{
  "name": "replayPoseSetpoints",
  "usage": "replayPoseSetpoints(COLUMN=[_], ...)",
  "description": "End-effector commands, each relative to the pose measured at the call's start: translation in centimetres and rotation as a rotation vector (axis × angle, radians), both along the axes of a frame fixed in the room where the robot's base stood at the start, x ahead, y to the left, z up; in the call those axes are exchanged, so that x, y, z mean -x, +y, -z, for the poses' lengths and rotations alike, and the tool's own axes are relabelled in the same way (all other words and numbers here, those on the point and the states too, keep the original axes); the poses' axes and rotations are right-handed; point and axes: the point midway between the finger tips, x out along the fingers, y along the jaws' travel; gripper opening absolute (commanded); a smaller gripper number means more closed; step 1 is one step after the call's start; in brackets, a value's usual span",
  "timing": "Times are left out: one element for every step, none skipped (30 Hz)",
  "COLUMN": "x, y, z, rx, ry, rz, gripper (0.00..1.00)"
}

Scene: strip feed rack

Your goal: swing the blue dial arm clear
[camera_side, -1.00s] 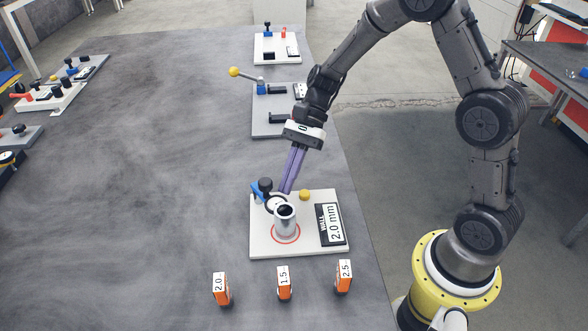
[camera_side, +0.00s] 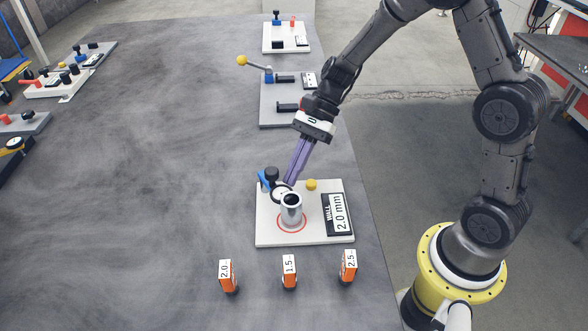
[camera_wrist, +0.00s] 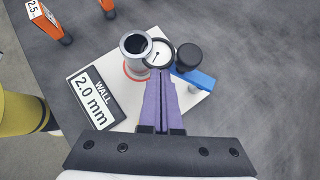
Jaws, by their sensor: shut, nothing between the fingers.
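The blue dial arm (camera_side: 265,180) is at the back left of a white plate (camera_side: 270,238); it also shows in the wrist view (camera_wrist: 200,79). A black knob (camera_wrist: 188,55) is beside it. The round white-faced dial (camera_wrist: 159,54) sits against the rim of an upright silver tube (camera_side: 291,212), which stands inside a red ring. My gripper (camera_side: 290,183) has its purple fingers shut with nothing between them. The fingertips (camera_wrist: 160,80) are right behind the dial, close to the blue arm; I cannot tell if they touch.
A yellow ball (camera_side: 311,185) and a "WALL 2.0 mm" label (camera_side: 338,214) are on the plate. Orange blocks marked 2.0 (camera_side: 228,275), 1.5 (camera_side: 289,271) and 2.5 (camera_side: 348,266) stand in front. A grey plate with a yellow-knobbed lever (camera_side: 242,61) is behind.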

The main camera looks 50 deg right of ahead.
Motion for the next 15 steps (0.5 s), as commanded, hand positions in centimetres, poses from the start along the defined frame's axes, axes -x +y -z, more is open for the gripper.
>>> replayPoseSetpoints(x=[0.1,0.1,0.2,0.2,0.3,0.3,0.3,0.4,0.5,0.5,0.6,0.6,0.7,0.7,0.7], y=[0.1,0.2,0.3,0.3,0.4,0.6,0.7,0.8,1.0,1.2,1.3,1.6,1.8,2.0,2.3], z=[0.0,0.0,0.0,0.0,0.0,0.0,0.0,0.0,0.0,0.0,0.0,0.0,0.0,0.0,0.0], rx=[0.000,0.000,0.000,0.000,-0.001,0.001,0.000,0.000,0.000,0.000,0.000,0.001,0.000,0.001,0.001], ry=[0.000,0.000,0.001,0.001,0.002,0.001,0.002,0.002,0.002,0.001,0.002,0.001,0.001,0.001,0.001], rz=[0.013,0.021,0.034,0.047,0.060,0.081,0.098,0.117,0.145,0.168,0.193,0.230,0.257,0.287,0.325], gripper=[0.00,0.00,0.00,0.00,0.00,0.00,0.00,0.00,0.00,0.00,0.00,0.00,0.00,0.00,0.00])
